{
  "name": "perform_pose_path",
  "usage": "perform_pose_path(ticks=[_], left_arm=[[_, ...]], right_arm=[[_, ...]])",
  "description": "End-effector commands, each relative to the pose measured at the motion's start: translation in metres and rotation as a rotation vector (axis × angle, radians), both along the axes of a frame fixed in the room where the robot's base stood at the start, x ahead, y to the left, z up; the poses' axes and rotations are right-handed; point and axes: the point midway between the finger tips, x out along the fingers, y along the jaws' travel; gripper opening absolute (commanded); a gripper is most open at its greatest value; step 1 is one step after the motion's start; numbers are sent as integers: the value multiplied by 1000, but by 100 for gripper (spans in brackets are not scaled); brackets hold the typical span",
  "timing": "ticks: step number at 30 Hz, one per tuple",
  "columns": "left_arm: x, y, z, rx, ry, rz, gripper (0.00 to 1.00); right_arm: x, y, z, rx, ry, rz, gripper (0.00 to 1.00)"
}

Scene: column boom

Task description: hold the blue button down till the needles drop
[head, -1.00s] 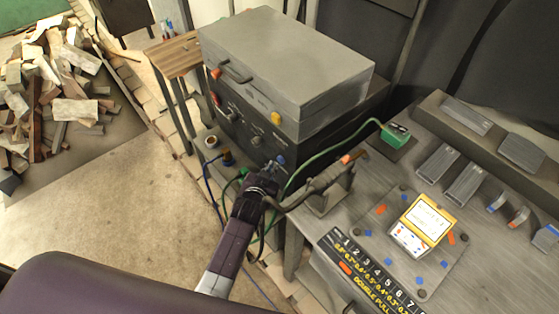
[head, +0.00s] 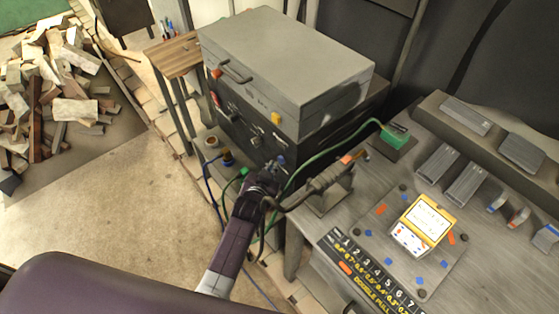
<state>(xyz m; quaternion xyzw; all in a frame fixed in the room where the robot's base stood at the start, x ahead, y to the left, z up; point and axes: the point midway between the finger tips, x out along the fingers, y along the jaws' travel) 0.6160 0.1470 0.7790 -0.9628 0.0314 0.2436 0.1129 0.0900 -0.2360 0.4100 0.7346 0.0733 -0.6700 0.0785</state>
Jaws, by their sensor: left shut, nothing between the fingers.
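The blue button (head: 281,160) shows as a small blue spot low on the dark front of the grey machine (head: 290,70). My left gripper (head: 274,169) is shut and empty, with its tips right at the blue button, partly covering the panel around it. I cannot tell whether the tips touch the button or press it in. The needles cannot be made out; the dials on the dark front are too small to read. My right gripper is not in view.
A workbench (head: 400,190) stands to the right with a torch on a stand (head: 330,178), a green clamp (head: 394,136), and a yellow-edged card box (head: 422,225). Green and blue cables hang near my left arm. The floor to the left is clear up to a wood pile (head: 65,90).

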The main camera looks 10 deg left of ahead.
Motion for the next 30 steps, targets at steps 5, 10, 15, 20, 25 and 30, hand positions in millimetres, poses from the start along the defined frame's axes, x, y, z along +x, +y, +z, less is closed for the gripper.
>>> perform_pose_path(ticks=[5, 10, 15, 20, 25, 30], left_arm=[[5, -4, 0, -1, 0, 0, 0], [5, -4, 0, -1, 0, 0, 0], [5, -4, 0, 0, 0, 0, 0], [6, -5, 0, -1, 0, 0, 0], [8, -6, 0, -1, 0, 0, 0], [9, -7, 0, -1, 0, 0, 0]], right_arm=[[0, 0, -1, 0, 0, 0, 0], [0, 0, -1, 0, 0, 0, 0], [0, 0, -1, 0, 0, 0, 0], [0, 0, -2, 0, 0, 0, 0], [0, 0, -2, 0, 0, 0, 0], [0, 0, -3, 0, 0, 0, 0]])
